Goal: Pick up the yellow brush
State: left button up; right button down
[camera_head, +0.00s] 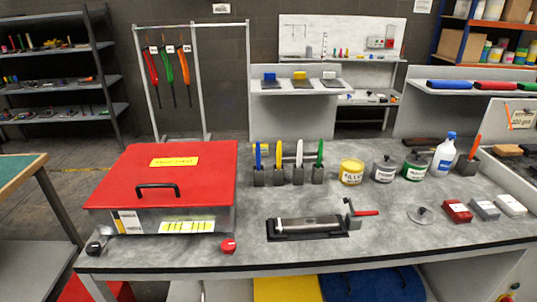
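The yellow brush (279,154) stands upright in a small dark grey holder (278,177) on the grey worktable. Only its upper yellow part shows; its lower end is hidden in the holder. A blue brush (258,156) stands in a similar holder to its left. A white brush (298,160) and a green brush (320,154) stand to its right. Neither of my grippers is in view.
A red-lidded box (205,180) stands left of the brushes. A clamp-like tool on a black base (308,230) lies in front of them. A yellow tin (351,172), other tins and a blue-capped bottle (443,155) stand to the right. Bare tabletop (255,205) lies between.

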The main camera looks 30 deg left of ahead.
aim_at(280, 143)
jog(key=u, duration=0.95)
